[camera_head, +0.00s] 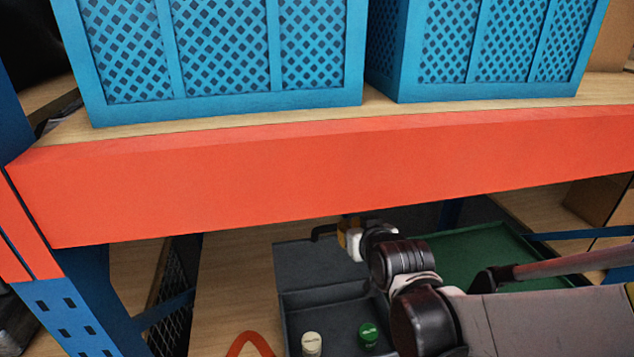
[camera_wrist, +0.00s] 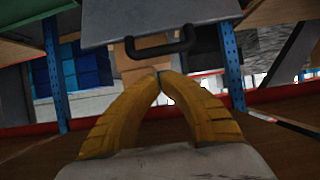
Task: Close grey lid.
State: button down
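The grey lid (camera_head: 312,266) stands raised at the back of a dark grey box (camera_head: 331,296) under the orange beam. A black handle (camera_head: 322,231) is at the lid's upper edge. In the wrist view the lid (camera_wrist: 115,22) fills the top middle, with its black handle (camera_wrist: 160,48) on the near edge. My gripper (camera_head: 350,238) is beside the lid's top edge, right of the handle. In the wrist view my gripper's (camera_wrist: 159,74) yellow fingertips meet just below the handle in the picture, with nothing visible between them. Contact with the lid cannot be told.
A white-capped bottle (camera_head: 311,343) and a green-capped bottle (camera_head: 368,334) are at the box. A green tray (camera_head: 482,255) lies to the right, behind my arm. The orange beam (camera_head: 330,178) and blue crates (camera_head: 220,60) are above. A blue post (camera_head: 75,305) stands left.

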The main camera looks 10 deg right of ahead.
jog(key=b+x, duration=0.1)
jog(key=x, duration=0.9)
jog(key=shift+w+f, duration=0.1)
jog(key=shift+f+b, duration=0.1)
jog(key=shift+b, duration=0.25)
